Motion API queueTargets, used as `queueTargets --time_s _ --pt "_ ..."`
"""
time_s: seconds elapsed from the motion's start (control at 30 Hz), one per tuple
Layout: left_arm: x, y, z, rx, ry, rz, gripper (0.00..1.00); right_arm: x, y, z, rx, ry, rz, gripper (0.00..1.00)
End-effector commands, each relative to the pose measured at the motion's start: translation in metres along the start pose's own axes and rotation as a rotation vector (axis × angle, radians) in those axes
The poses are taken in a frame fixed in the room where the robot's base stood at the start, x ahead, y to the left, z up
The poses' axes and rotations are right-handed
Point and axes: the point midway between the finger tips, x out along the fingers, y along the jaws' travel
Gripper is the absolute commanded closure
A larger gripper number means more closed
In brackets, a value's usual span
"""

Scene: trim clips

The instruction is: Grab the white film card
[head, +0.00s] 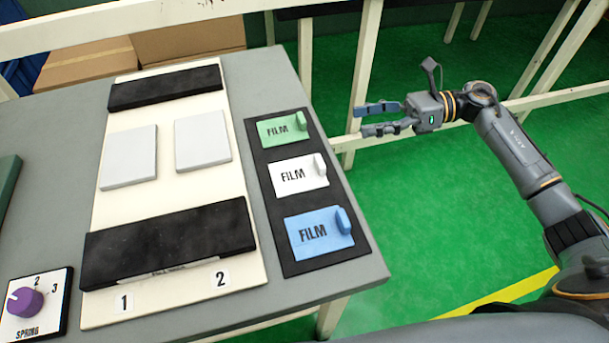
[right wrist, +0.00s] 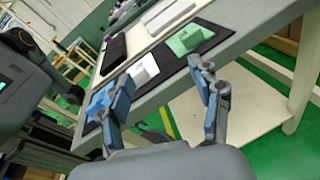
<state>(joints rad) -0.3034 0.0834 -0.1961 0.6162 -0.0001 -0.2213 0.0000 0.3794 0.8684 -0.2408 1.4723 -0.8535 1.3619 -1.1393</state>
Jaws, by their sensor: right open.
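The white film card (head: 298,175) lies on a black mat (head: 299,262) at the right side of the grey table, between the green film card (head: 284,129) and the blue film card (head: 319,233). It has a raised tab at its right end. My right gripper (head: 372,119) is open and empty, off the table's right edge and apart from the cards. In the right wrist view the white card (right wrist: 143,70) shows between the open fingers (right wrist: 162,98), farther away. The green card (right wrist: 188,39) and part of the blue card (right wrist: 100,97) also show there. My left gripper is not in view.
A cream board (head: 170,297) with two light grey pads and two black bars lies left of the mat. A purple spring dial (head: 25,301) sits at the lower left. Pale rails (head: 365,70) stand behind my right gripper. Green floor (head: 430,220) is open right of the table.

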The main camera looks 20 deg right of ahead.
Motion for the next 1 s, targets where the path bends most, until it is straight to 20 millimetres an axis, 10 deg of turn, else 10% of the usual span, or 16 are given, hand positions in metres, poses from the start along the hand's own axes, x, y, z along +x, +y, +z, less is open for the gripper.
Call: queueTargets --time_s 0.27,1.0 --pt "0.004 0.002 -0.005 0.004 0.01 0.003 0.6 -0.013 0.044 0.0 -0.314 0.268 0.152 0.36" --pt "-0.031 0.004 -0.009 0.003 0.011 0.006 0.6 0.085 0.059 -0.023 -0.312 0.262 0.153 0.36"
